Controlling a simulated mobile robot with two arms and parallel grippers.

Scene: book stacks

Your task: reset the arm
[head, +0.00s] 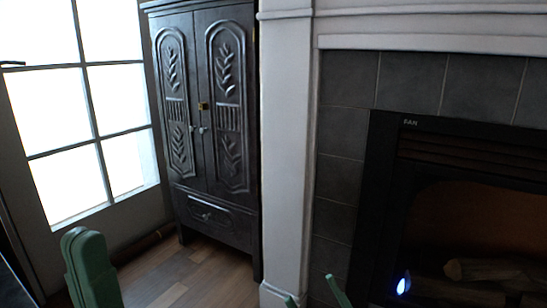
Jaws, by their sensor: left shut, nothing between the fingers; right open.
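My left gripper (86,252) is at the lower left, green, with its two fingers closed together and nothing between them. It points up in front of the wooden floor and the glazed door. My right gripper (313,288) shows only as two green fingertips at the bottom edge, spread apart with nothing between them. The rest of both arms is out of view below.
A dark carved cabinet (205,130) stands on the wooden floor (185,275), doors closed. A white fireplace pillar (286,150) and a black fireplace (385,190) with logs fill the right. A glazed door (80,105) is on the left. Some floor before the cabinet is clear.

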